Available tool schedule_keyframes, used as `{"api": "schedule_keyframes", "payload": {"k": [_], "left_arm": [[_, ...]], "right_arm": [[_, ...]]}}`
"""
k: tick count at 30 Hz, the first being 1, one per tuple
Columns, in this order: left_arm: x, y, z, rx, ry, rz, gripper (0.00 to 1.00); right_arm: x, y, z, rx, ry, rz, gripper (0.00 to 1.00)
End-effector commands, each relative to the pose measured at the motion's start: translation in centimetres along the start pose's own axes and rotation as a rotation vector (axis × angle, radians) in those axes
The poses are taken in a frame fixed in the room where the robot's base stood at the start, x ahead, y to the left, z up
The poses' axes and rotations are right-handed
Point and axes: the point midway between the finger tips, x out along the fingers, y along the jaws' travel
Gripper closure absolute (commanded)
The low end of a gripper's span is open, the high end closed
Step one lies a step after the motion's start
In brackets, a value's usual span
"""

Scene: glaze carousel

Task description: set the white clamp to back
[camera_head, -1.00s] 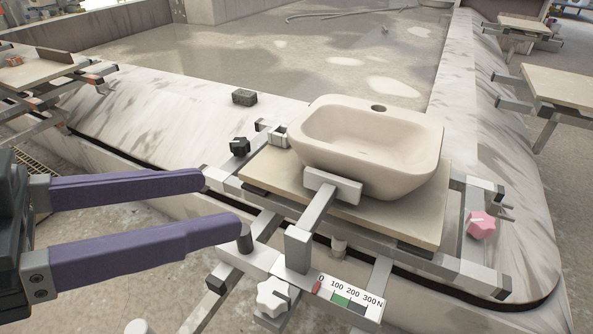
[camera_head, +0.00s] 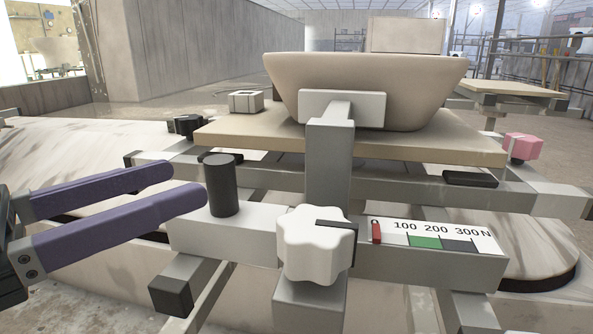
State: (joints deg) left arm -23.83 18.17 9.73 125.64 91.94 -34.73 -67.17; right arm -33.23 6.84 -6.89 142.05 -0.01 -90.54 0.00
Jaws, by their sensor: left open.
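The white clamp's lobed knob (camera_head: 315,243) faces me at the front middle, with a dark pointer at its upper right. Behind it a grey post carries a pale pad (camera_head: 342,109) in front of the beige basin (camera_head: 375,75); whether they touch I cannot tell. The force scale (camera_head: 435,238) beside the knob reads up to 300 N, with its red marker (camera_head: 376,232) at the left end. A dark upright peg (camera_head: 221,185) stands left of the knob. My left gripper (camera_head: 187,185) is open and empty, its purple fingertips just left of the peg. My right gripper is not in view.
The basin sits on a board (camera_head: 230,140) over a grey metal frame. A black knob (camera_head: 187,127) is at left, a pink knob (camera_head: 522,147) at right. The frame's bars stick out left and right. Space left of the frame is fairly clear.

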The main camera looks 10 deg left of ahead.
Motion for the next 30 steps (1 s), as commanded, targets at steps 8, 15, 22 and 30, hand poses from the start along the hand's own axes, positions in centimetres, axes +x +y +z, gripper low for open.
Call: {"api": "schedule_keyframes", "payload": {"k": [8,15,22,30], "left_arm": [[5.2,0.0,-0.3,-0.002,0.005,0.0,0.38],[8.3,0.1,-0.2,-0.001,0.003,0.0,0.38],[8.9,0.1,-0.1,0.0,0.0,0.002,0.38],[8.9,0.1,-0.1,0.0,0.0,0.001,0.55]], "right_arm": [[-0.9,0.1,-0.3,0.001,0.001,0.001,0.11],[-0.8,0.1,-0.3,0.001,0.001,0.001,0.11],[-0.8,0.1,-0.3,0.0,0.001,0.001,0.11],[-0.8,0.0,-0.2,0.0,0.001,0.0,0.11]]}}
